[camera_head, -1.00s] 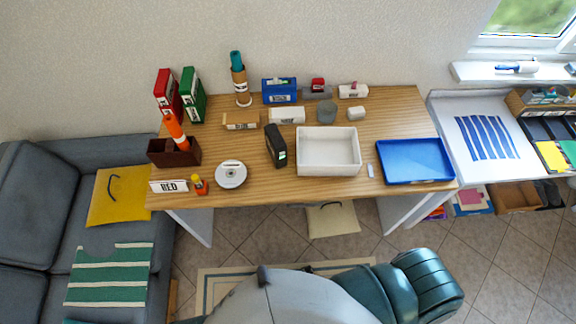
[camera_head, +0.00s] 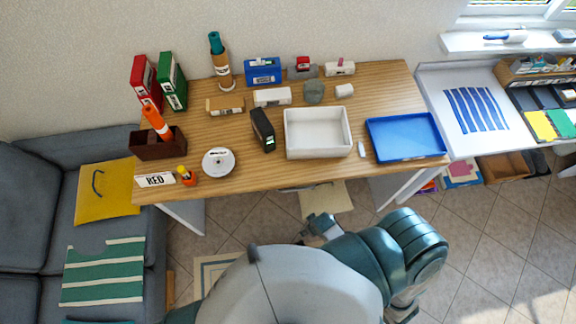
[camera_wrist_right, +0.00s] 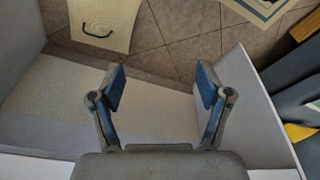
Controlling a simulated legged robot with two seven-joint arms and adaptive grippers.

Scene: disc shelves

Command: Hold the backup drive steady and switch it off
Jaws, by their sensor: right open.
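The backup drive looks to be the black upright box (camera_head: 262,131) with a small lit green patch on its front face, standing on the wooden table left of the white tray in the head view. My right gripper (camera_wrist_right: 161,87) is open and empty in the wrist view, with the floor and pale panels beyond its fingers. In the head view part of my right arm shows below the table's front edge, well apart from the drive. The drive is not in the wrist view. My left gripper is not in view.
A white tray (camera_head: 288,151) stands just right of the drive, and a blue tray (camera_head: 372,150) lies further right. Small boxes line the back. Bare wood lies in front of the drive.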

